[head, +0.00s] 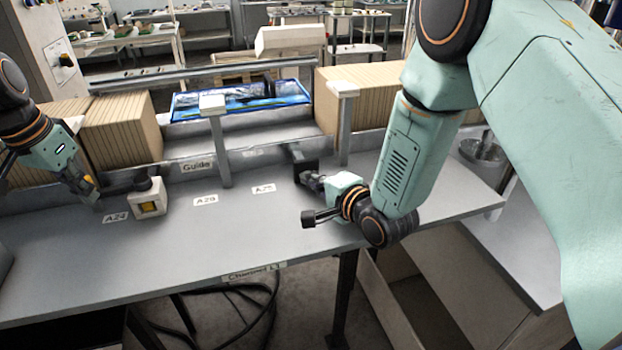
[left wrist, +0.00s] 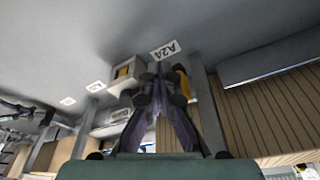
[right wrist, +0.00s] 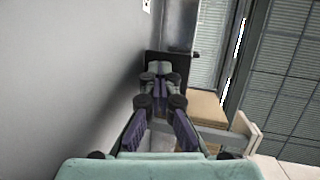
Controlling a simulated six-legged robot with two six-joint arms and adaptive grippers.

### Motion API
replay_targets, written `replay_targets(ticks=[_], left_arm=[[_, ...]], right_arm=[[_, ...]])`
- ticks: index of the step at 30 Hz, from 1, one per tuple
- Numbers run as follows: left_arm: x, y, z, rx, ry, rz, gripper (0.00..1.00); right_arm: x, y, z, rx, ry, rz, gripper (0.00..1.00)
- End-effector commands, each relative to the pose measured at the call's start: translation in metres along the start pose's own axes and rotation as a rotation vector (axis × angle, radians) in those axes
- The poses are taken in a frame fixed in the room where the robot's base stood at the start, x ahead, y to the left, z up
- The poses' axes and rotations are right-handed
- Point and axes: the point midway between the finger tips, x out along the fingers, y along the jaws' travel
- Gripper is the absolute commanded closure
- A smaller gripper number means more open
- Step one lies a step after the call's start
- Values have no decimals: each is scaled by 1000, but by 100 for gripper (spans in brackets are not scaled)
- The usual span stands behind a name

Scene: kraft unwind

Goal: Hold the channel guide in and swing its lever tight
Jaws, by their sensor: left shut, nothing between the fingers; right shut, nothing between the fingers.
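The "Guide" label (head: 198,167) is on the rail behind the grey table, and a "Channel" label (head: 253,272) is on its front edge. A black block (head: 305,171) stands by the rail; which part is the channel guide or its lever is not clear. My right gripper (head: 312,182) is shut at this block, and its tips overlap the block (right wrist: 178,62) in the right wrist view; contact is unclear. My left gripper (head: 92,192) is shut and empty at the left, beside the A24 label (head: 116,217). A yellow-and-black part (left wrist: 181,82) shows beside its fingers.
A white box with a yellow face and black knob (head: 150,199) stands right of my left gripper. Two posts with pale caps (head: 221,150) (head: 344,125) rise at the rail. Brown stacked boards (head: 121,130) stand behind.

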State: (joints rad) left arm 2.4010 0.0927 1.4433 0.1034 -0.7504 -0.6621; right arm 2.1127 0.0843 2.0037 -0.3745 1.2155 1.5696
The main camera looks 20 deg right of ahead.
Motion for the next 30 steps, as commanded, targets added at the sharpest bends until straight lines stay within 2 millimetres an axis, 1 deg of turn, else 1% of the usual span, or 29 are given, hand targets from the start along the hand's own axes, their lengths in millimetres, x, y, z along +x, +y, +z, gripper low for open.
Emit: replay_targets(ticks=[17,30], left_arm=[[2,-8,-6,0,1,-1,100],[2,-8,-6,0,1,0,100]], right_arm=[[-1,0,0,0,1,-2,100],[-22,5,7,1,0,0,100]])
